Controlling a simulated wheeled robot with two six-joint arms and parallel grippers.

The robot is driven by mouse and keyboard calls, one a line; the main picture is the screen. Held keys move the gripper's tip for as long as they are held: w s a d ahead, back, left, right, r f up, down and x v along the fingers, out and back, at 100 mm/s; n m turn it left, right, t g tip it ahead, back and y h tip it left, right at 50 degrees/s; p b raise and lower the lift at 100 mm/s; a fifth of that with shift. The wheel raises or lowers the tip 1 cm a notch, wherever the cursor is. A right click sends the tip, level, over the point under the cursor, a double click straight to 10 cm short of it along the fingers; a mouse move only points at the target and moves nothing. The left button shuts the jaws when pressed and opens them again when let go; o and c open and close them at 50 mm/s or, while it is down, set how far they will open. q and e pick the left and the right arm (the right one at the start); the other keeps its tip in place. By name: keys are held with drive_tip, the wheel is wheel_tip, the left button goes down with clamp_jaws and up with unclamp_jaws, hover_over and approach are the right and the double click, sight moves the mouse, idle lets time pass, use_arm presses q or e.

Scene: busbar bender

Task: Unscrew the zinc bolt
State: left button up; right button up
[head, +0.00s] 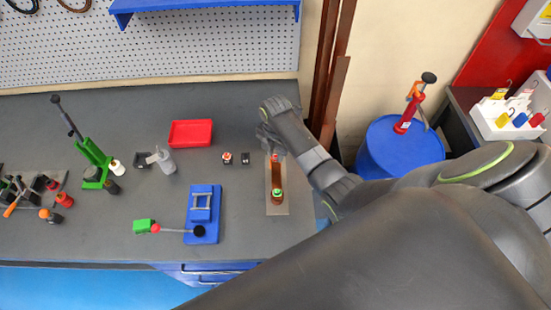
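My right gripper (266,134) is over the far right part of the grey bench, just beyond the far end of a copper-brown bar (275,174). My wrist hides part of it, and I cannot tell whether its fingers are open or shut. The bar lies on a light grey plate (277,208). A small reddish piece (274,156) sits at the bar's far end, close to the gripper. A green-topped piece (277,194) sits at its near end. I cannot make out the zinc bolt for certain at this size. My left gripper is not in view.
The grey bench (130,225) also holds a blue bender-like tool (203,212), a red tray (191,133), a green press (93,165) and two small pieces left of the plate. A blue drum (395,150) stands right of the bench. My arm covers the lower right.

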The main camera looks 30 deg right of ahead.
drive_tip(key=m, duration=0.5)
drive_tip(key=shift+m, duration=0.4)
drive_tip(key=m, duration=0.5)
drive_tip(key=shift+m, duration=0.3)
drive_tip(key=shift+m, duration=0.6)
clamp_jaws()
